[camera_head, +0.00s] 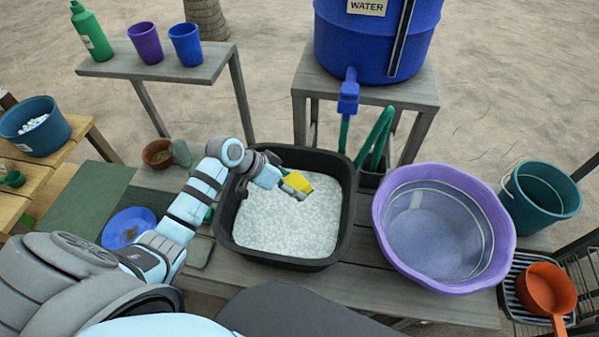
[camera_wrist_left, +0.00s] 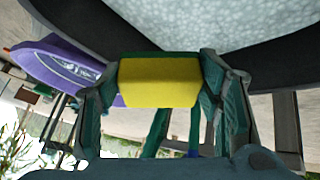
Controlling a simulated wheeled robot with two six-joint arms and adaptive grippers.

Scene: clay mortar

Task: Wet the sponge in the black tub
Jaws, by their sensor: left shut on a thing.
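The black tub (camera_head: 345,232) stands on the grey bench in the middle of the head view, filled with white foam or suds. My left gripper (camera_head: 290,184) is shut on the sponge (camera_head: 299,182), which is yellow with a green layer. The sponge is at the upper part of the tub, over the suds; I cannot tell if it touches them. In the left wrist view the sponge (camera_wrist_left: 158,82) sits between the two fingers, and the tub's dark rim (camera_wrist_left: 230,50) and the suds (camera_wrist_left: 200,20) lie beyond it. My right gripper is not in view.
A purple basin (camera_head: 382,222) of water stands right of the tub, with a teal bucket (camera_head: 572,196) and an orange pot (camera_head: 547,287) further right. A blue water barrel (camera_head: 375,45) with a tap stands behind. A blue plate (camera_head: 129,227) lies left of the tub.

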